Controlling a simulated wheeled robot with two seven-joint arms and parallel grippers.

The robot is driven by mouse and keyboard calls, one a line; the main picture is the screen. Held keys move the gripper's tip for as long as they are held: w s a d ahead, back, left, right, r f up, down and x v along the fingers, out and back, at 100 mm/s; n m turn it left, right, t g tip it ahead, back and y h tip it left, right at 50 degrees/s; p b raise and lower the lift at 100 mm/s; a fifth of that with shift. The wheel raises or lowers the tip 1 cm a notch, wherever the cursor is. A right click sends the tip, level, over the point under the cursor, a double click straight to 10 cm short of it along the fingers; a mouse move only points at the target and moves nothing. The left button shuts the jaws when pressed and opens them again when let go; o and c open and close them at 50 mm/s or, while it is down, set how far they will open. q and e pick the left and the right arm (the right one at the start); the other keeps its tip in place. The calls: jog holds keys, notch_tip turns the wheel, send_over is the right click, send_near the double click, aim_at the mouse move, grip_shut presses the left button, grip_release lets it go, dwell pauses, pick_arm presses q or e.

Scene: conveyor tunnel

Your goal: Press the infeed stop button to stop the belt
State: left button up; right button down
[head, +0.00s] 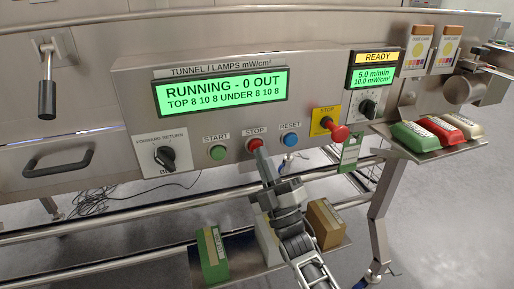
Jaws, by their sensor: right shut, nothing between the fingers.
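My right gripper (262,156) comes up from the bottom and is shut with nothing in it. Its fingertips are at the lower edge of the round red button labelled STOP (254,142) on the steel panel. I cannot tell whether they touch it. A second stop control, a red mushroom knob (338,132) on a yellow STOP plate (324,120), sticks out to the right. Neither label visibly reads infeed. The green display (222,93) reads RUNNING - 0 OUT. My left gripper is not in view.
A green START button (218,152) and a blue RESET button (290,140) flank the red one. A black selector (165,157) is at left, a speed dial (368,107) at right. Boxes sit on a low shelf below; a steel rail (150,213) crosses under the panel.

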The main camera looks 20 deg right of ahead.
jog(key=shift+w+b, duration=0.3)
jog(key=shift+w, duration=0.2)
dwell(0.3)
jog(key=shift+s, duration=0.1)
jog(key=shift+s+p, duration=0.55)
jog(key=shift+s, duration=0.35)
jog(key=s+p, duration=0.2)
jog(key=s, duration=0.3)
dwell(0.8)
